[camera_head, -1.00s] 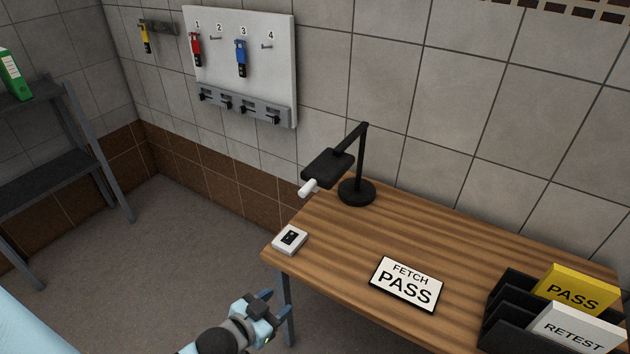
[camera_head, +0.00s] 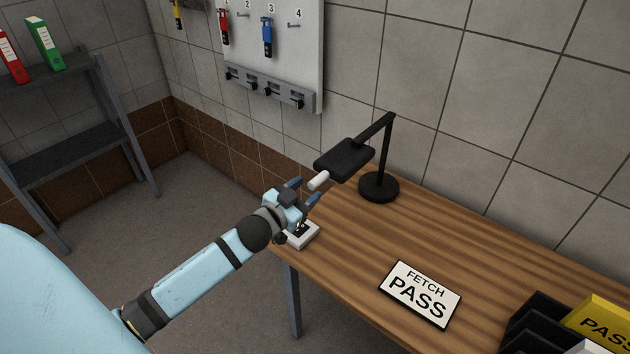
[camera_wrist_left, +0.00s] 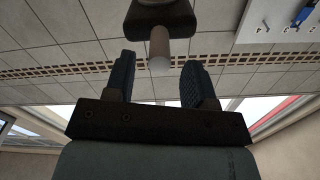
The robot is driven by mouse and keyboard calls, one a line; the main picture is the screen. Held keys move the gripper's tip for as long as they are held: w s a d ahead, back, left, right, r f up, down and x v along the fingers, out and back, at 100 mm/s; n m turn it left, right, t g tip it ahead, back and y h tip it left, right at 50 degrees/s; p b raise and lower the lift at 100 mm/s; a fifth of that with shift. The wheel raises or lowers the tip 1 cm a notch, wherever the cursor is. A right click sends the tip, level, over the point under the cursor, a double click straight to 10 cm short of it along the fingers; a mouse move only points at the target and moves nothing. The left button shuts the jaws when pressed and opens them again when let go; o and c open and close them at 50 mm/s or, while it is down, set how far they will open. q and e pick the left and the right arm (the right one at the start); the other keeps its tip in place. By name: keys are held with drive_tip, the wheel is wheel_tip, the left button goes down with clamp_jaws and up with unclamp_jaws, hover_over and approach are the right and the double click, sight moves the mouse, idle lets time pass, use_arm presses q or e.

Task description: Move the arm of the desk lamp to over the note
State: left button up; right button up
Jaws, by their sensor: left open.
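The black desk lamp (camera_head: 378,187) stands at the back left of the wooden desk. Its arm points left toward the viewer, with a flat head (camera_head: 344,158) and a white handle (camera_head: 318,181) at the head's end. The note (camera_head: 420,294), reading "FETCH PASS", lies on the desk to the front right of the lamp. My left gripper (camera_head: 304,190) is open just left of the handle. In the left wrist view the handle (camera_wrist_left: 160,50) shows between and beyond the open fingers (camera_wrist_left: 158,80); I cannot tell whether they touch it. My right gripper is not in view.
A small white box (camera_head: 302,235) sits on the desk corner beneath my left gripper. A black file holder (camera_head: 535,325) with a yellow PASS folder (camera_head: 603,325) stands at the right. A key board (camera_head: 272,50) hangs on the wall.

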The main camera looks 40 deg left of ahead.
sight(311, 187)
use_arm(q)
drive_tip(key=shift+w+d, duration=0.15)
drive_tip(key=shift+w, duration=1.75)
clamp_jaws()
